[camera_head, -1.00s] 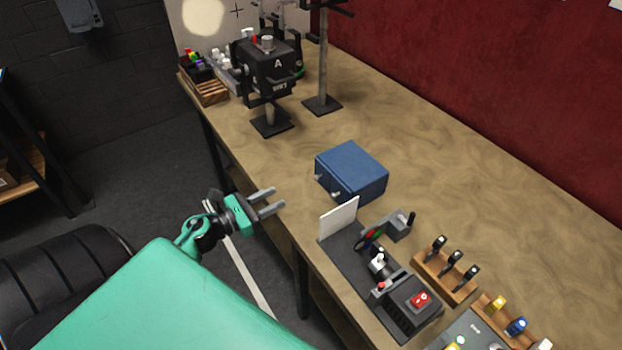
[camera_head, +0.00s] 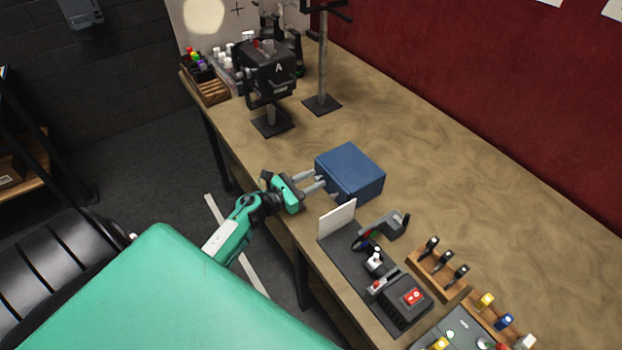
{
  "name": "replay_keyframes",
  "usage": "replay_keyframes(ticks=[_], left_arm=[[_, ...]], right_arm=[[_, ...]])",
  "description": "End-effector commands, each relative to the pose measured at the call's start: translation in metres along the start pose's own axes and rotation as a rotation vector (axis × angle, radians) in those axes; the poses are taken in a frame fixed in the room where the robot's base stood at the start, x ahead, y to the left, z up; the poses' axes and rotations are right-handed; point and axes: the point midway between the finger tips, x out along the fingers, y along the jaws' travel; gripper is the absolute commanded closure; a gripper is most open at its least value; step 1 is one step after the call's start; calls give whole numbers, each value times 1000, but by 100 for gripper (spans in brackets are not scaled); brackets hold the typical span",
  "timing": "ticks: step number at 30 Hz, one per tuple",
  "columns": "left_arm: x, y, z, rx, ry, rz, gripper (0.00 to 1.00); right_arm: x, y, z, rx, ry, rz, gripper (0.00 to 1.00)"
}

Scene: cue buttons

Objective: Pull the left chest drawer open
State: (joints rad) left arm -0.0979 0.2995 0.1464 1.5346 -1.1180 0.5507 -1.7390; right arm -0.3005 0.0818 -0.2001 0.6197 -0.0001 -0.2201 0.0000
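The chest is a small blue box (camera_head: 352,170) on the table, with its front facing the lower left. My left gripper (camera_head: 321,181) is at that front, its two grey fingers pointing at the chest and apart with a gap between them. The fingers cover the area of the front where the drawer handles sit, so I cannot tell whether they touch a handle. No drawer visibly stands out from the front. My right gripper is not in view.
A white upright panel (camera_head: 337,218) and a dark device board (camera_head: 385,305) stand just right of my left gripper. A black machine on a stand (camera_head: 270,75) and a metal post (camera_head: 322,60) are farther back. The wooden table (camera_head: 450,170) is clear behind the chest.

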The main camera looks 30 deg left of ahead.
Motion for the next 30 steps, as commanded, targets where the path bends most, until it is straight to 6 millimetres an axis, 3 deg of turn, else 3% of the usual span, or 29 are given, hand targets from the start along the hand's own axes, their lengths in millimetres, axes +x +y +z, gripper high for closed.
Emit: replay_keyframes(ticks=[6,12,20,30], left_arm=[[0,0,0,0,0,0,63],[0,0,0,0,0,0,100],[-5,0,-2,0,1,1,100],[-66,1,-6,-1,1,3,100]], right_arm=[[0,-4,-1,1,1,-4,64],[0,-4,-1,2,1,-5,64],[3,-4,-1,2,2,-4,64],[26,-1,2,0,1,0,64]])
